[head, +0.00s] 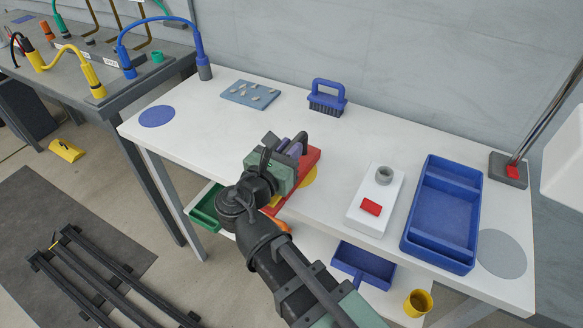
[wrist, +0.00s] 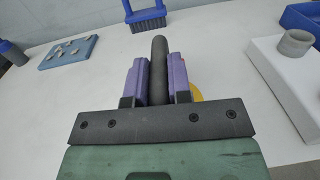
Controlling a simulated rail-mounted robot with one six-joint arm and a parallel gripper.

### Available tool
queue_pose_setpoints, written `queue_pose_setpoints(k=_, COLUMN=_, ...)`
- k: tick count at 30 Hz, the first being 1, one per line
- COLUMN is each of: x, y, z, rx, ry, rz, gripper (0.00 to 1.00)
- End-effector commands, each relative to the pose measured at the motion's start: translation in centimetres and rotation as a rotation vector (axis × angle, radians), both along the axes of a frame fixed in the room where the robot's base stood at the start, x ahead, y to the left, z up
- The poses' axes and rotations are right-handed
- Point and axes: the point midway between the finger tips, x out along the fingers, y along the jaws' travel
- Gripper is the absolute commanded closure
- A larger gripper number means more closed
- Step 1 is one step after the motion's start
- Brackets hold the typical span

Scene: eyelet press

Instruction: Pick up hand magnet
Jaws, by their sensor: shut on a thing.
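The hand magnet has a dark rounded handle (wrist: 160,62), which stands between the two purple fingers of my gripper (wrist: 160,82) in the wrist view. My gripper (head: 293,147) is shut on this handle, low over the white table in the head view. A long red piece (head: 312,160) shows beneath and beside my gripper in the head view; it looks like the magnet's body, but my gripper and arm hide much of it. I cannot tell whether it touches the table.
A yellow disc (head: 309,177) lies beside the red piece. A white block (head: 374,203) with a grey ring and red button and a blue tray (head: 415,238) stand right. A blue brush (head: 327,98) and a plate of small pieces (head: 250,94) lie behind. The table's left is mostly clear.

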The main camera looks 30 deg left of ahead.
Motion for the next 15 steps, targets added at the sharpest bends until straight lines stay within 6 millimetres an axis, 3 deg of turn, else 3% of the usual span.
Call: queue_pose_setpoints(k=15, x=-0.01, y=0.00, z=0.61, rx=0.000, ry=-0.001, rz=0.000, gripper=1.00)
